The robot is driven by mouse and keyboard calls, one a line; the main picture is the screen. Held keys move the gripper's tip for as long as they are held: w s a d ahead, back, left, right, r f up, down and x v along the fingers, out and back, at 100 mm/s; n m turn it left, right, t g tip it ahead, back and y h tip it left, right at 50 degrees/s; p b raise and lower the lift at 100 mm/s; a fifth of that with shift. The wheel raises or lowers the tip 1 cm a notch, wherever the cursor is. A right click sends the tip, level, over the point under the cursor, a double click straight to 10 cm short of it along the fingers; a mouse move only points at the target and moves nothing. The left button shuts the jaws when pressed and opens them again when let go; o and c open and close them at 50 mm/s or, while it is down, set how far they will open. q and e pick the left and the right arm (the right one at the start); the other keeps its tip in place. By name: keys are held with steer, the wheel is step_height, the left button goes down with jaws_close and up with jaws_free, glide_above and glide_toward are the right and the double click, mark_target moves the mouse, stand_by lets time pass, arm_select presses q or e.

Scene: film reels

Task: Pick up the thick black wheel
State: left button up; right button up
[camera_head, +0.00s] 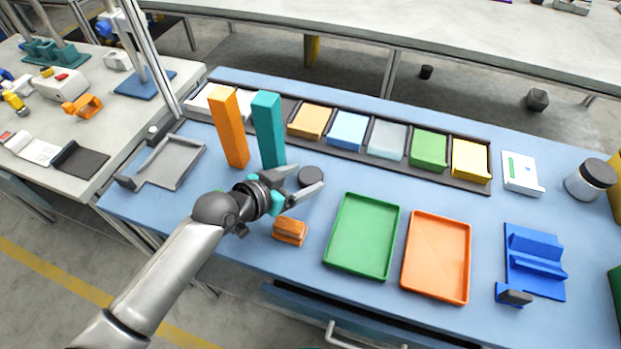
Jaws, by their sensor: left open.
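My right gripper is not in the picture.
An orange block (229,128) and a teal block (269,130) stand tall behind my gripper. A brown piece (290,231) lies in front. Green (342,262) and orange (408,278) trays lie right. A row of colored bins (429,150) stands behind.

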mark_target(311, 178)
arm_select(q)
steer(key=shift+x, duration=1.2)
steer(key=shift+c, duration=0.4)
steer(key=c, duration=0.9)
steer(key=shift+c, duration=0.2)
